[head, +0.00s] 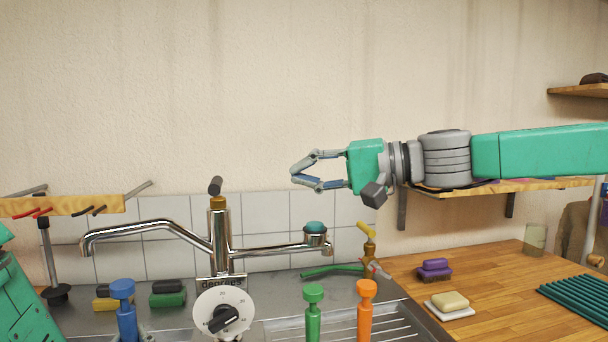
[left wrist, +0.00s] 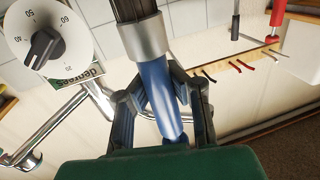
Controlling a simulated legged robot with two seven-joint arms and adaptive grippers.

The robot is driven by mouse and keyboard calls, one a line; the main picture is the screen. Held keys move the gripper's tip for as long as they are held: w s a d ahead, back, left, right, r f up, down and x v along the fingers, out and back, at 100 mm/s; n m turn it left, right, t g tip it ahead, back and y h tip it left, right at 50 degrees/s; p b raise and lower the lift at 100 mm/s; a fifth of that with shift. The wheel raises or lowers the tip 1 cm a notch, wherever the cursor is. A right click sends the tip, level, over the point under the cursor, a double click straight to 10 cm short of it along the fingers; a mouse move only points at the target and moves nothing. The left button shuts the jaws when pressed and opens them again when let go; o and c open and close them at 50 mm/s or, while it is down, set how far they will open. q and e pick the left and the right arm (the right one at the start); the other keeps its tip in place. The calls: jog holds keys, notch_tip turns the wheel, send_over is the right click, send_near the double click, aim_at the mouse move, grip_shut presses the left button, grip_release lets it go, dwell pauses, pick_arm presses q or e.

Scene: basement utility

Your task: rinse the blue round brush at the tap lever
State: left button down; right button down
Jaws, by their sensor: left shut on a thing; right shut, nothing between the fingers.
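The blue round brush (head: 124,312) stands upright at the lower left of the head view, its lower part cut off by the frame. In the left wrist view, its blue handle (left wrist: 158,90) runs into a grey collar and a dark end. My left gripper (left wrist: 160,112) is shut around the blue handle. The chrome tap (head: 219,235) stands right of the brush, with a dark lever (head: 215,187) on top and a long spout (head: 150,229) reaching left above the brush. My right gripper (head: 298,172) is shut and empty, in the air right of the tap.
A white dial (head: 223,313) stands before the tap. Green (head: 313,310) and orange (head: 366,308) handled tools stand to its right. A yellow valve (head: 366,240), purple brush (head: 435,270) and soap (head: 450,302) lie further right. A wooden rack (head: 75,204) hangs at left.

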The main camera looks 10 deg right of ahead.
aim_at(122, 289)
dwell(0.4)
pick_arm(q)
jog(key=s+d+r+p, duration=0.3)
jog(key=d+r+p, duration=0.1)
dwell(0.5)
jog(key=shift+d, duration=0.1)
dwell(0.9)
